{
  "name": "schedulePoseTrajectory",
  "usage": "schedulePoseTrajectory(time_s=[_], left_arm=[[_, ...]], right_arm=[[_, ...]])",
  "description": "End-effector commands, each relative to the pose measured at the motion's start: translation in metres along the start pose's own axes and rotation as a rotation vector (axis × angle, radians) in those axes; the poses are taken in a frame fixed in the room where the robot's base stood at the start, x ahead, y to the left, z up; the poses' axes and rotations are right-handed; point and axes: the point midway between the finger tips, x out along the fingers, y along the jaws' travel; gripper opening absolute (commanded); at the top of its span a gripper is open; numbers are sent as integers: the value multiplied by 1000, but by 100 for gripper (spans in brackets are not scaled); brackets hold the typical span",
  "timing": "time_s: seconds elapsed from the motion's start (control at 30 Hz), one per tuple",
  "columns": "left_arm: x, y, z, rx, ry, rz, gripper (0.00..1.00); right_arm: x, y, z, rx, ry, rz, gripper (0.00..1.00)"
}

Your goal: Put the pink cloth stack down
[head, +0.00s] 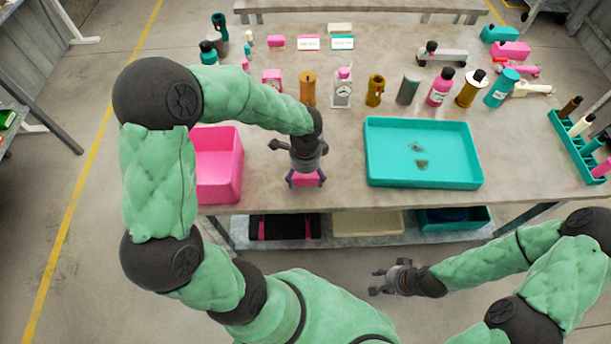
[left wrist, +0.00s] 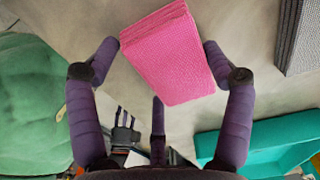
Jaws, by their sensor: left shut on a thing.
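The pink cloth stack (head: 306,180) is a folded, layered block that also fills the upper middle of the left wrist view (left wrist: 168,55). My left gripper (head: 306,172) is shut on it, with a purple finger at each side of the stack in the left wrist view. In the head view it appears by the table's front edge, between the pink bin and the teal tray. The gripper hides part of it there, and I cannot tell its height above the surface. My right gripper (head: 380,281) is open and empty, in front of the table.
A pink bin (head: 220,165) stands to the left on the table (head: 345,190), and a shallow teal tray (head: 450,150) to the right. Bottles and gauges stand in a row behind. A teal rack (head: 565,135) holds bottles at far right. Bare tabletop shows between bin and tray.

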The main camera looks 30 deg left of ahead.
Motion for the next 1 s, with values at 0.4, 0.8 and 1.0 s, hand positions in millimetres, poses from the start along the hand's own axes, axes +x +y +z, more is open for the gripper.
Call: schedulePoseTrajectory(time_s=[0.4,0.8,1.0], left_arm=[[2,0,0,-1,0,-1,98],[1,0,0,-1,0,-1,100],[-19,-1,0,0,1,-4,100]], right_arm=[[1,0,0,0,0,0,40],[0,0,0,0,0,0,40],[-8,-3,0,0,0,0,40]])
